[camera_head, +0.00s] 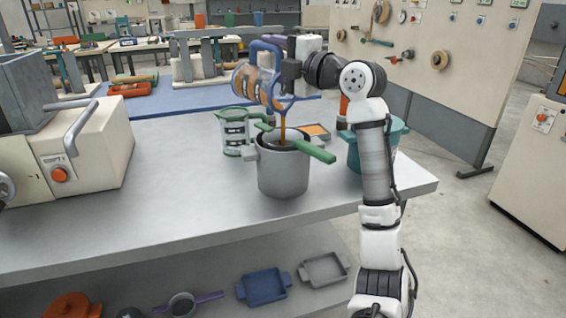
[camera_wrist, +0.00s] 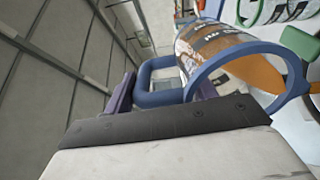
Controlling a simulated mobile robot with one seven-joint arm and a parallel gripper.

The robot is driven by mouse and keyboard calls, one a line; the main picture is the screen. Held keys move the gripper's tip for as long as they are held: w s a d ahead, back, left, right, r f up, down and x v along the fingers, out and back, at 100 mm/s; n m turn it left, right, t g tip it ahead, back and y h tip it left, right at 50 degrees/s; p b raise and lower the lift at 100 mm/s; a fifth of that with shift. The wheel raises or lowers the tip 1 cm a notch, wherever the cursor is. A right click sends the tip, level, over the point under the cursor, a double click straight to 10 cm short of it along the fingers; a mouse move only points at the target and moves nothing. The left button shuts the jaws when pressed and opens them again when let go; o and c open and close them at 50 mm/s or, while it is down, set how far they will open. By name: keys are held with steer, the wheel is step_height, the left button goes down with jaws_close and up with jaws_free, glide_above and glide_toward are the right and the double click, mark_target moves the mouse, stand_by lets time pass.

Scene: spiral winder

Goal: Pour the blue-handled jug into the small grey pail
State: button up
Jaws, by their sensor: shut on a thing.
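The blue-handled jug (camera_head: 257,84) is clear with a blue rim and holds brown-orange liquid. It is tilted above the small grey pail (camera_head: 283,176), and an orange stream (camera_head: 283,131) runs from its lip down to the pail's mouth. My gripper (camera_wrist: 163,92) is shut on the jug's blue handle (camera_wrist: 157,97). A green-handled strainer or pan (camera_head: 310,149) lies across the pail's top; the stream falls onto or through it. The pail's inside and its liquid level are hidden. The wrist view shows the jug's blue rim (camera_wrist: 200,78) close up.
A green-rimmed measuring jug (camera_head: 234,133) stands behind left of the pail. A teal bucket (camera_head: 398,140) stands to the right, partly behind my arm. An orange-topped tray (camera_head: 316,131) lies behind. A beige machine (camera_head: 100,145) fills the left; the bench (camera_head: 165,190) between is clear.

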steer(key=shift+s+d+t+y+b, duration=0.45)
steer(key=shift+s+t+y+b, duration=0.05)
steer(key=shift+b, duration=0.7)
steer(key=shift+s+d+r, duration=0.15)
steer(key=shift+s+d, duration=0.05)
steer(key=shift+s, duration=0.05)
stand_by(1.5)
steer(key=shift+w+a+r+p, duration=0.25)
steer(key=shift+r+p, duration=0.1)
steer(key=shift+p, duration=0.3)
steer(key=w+a+g+h+p, duration=0.1)
steer(key=p, duration=0.2)
steer(key=shift+a+r, duration=0.15)
steer(key=shift+w+a+g+h+p, duration=0.5)
steer(key=shift+h+p, duration=0.1)
steer(key=shift+p, duration=0.5)
steer(key=shift+w+a+f, duration=0.15)
steer(key=shift+w+f, duration=0.05)
steer(key=shift+f, duration=0.4)
